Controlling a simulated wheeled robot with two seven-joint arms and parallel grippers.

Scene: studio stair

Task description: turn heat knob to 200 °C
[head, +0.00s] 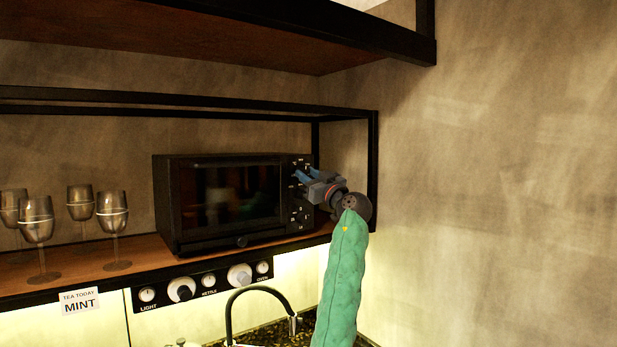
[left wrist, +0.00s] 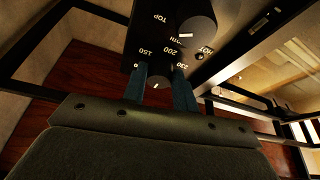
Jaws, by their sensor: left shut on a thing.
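The black oven (head: 170,200) stands on the wooden shelf, with its control panel on the right side of its front. My left gripper (head: 302,177) reaches the panel from the right. In the left wrist view its two blue fingers (left wrist: 162,88) are shut on the heat knob (left wrist: 158,76), one on each side. Numbers such as 150, 200 and 230 are printed around this knob. A small white mark shows on the knob between the fingers; I cannot tell exactly which number it points to. Another round knob (left wrist: 197,36) sits beside it on the panel. My right gripper is not in view.
Several wine glasses (head: 112,214) stand left of the oven. A black shelf frame (head: 372,160) rises close to my left wrist. Below are a strip of switches and dials (head: 205,281), a "TEA TODAY MINT" card (head: 79,302) and a tap (head: 232,305). The right wall is bare.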

